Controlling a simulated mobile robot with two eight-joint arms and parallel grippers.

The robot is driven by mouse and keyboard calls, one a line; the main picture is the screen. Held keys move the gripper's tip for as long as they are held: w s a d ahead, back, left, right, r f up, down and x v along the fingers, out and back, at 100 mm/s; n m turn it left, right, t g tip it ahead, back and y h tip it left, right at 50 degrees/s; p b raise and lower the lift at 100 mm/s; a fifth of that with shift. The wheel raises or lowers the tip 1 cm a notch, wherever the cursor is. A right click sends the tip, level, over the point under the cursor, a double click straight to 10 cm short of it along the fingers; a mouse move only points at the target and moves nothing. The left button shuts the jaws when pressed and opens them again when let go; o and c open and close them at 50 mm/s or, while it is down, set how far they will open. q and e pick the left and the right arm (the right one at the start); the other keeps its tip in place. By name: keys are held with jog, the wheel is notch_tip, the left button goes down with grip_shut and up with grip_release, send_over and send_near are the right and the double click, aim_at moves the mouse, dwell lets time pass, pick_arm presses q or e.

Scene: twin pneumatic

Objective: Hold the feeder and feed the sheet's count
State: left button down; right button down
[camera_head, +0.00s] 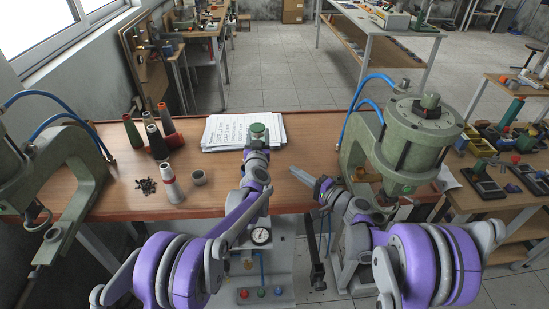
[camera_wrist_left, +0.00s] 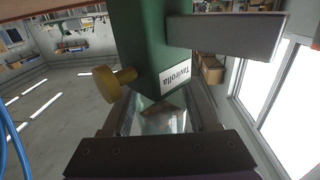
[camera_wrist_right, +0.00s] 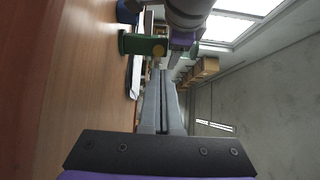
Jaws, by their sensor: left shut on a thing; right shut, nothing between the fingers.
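My left gripper (camera_wrist_left: 160,118) is shut on the green feeder (camera_wrist_left: 150,45). The feeder has a brass knob (camera_wrist_left: 108,82), a grey plate and a white label reading "Tavirolla". In the head view the feeder's round green top (camera_head: 258,130) shows above my left arm, in front of the printed sheet (camera_head: 222,131). The feeder also shows in the right wrist view (camera_wrist_right: 138,44). The sheet's text is too small to read surely. My right gripper (camera_head: 322,185) is shut and empty, over the front of the wooden table, right of the left arm. Its fingers show pressed together in the right wrist view (camera_wrist_right: 161,95).
Green pneumatic presses with blue hoses stand at left (camera_head: 62,165) and right (camera_head: 405,140). A gauge (camera_head: 261,236) and coloured buttons sit below the front edge.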

jog(key=x, duration=1)
dwell(0.3)
jog(key=shift+x, duration=1.05)
pick_arm(q)
jog(key=shift+d, duration=0.1)
jog(key=shift+s, duration=0.1)
pick_arm(e)
jog(key=shift+s+d, duration=0.1)
jog(key=shift+s, duration=0.05)
jog(key=v, duration=0.9)
jog(key=shift+s+d, duration=0.25)
jog(key=shift+s, duration=0.05)
